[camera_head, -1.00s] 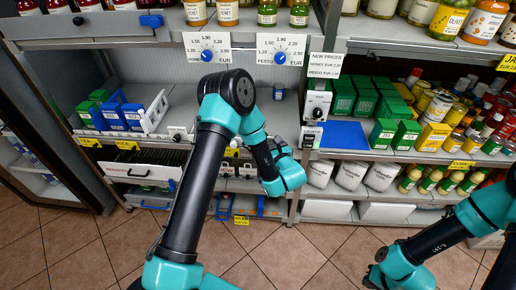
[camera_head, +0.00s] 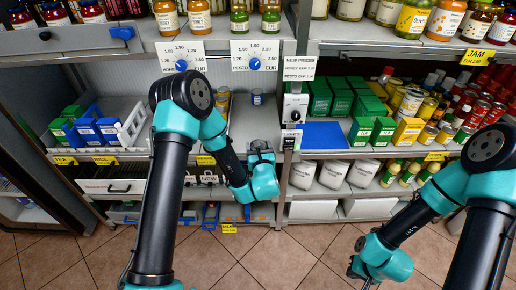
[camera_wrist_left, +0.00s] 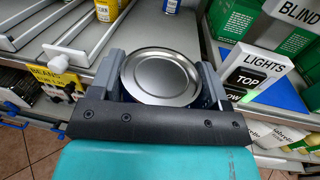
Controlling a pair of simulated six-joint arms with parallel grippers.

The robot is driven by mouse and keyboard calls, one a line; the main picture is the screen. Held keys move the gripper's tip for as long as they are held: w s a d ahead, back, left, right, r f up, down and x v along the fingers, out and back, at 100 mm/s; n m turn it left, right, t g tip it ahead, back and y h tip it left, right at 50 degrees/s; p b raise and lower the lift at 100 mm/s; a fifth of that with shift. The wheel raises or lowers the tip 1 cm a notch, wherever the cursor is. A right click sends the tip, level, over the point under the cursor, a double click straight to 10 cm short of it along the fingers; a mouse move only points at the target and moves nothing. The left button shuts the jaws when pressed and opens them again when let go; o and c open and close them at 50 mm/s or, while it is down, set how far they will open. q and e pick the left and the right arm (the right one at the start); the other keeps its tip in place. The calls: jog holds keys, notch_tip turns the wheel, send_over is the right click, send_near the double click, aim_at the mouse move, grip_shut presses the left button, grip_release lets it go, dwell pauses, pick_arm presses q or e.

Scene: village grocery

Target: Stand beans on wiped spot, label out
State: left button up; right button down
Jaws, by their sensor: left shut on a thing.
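My left gripper (camera_head: 261,148) is at the front of the middle shelf bay. In the left wrist view its fingers (camera_wrist_left: 162,82) are closed on both sides of a can (camera_wrist_left: 160,75), whose round silver lid faces the camera. The can's label is hidden. Another small can with a blue label (camera_head: 257,97) stands farther back on the grey shelf (camera_head: 245,120); its lid also shows in the left wrist view (camera_wrist_left: 172,5). I cannot make out a wiped spot. My right gripper (camera_head: 362,270) is low over the floor, its fingers too small to read.
Yellow cans (camera_head: 222,104) stand left of the blue-labelled can, beside a white divider. A flat blue sheet (camera_head: 325,135) and green boxes (camera_head: 320,97) are to the right. A light switch sign (camera_wrist_left: 245,72) stands close right of the held can.

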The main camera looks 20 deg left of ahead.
pick_arm(q)
jog(key=w+d+x, duration=0.1)
jog(key=d+x, duration=0.2)
jog(key=x, duration=1.8)
jog(key=shift+w+a+f, duration=0.1)
jog(key=shift+f, duration=1.15)
jog(key=shift+w+a+f, duration=0.1)
jog(key=shift+f, duration=1.15)
jog(key=shift+f, duration=0.45)
jog(key=o, duration=1.1)
jog(key=shift+o, duration=0.2)
jog(key=shift+s+d, duration=0.1)
jog(key=shift+s, duration=0.05)
jog(key=v, duration=1.7)
jog(key=shift+s, duration=0.1)
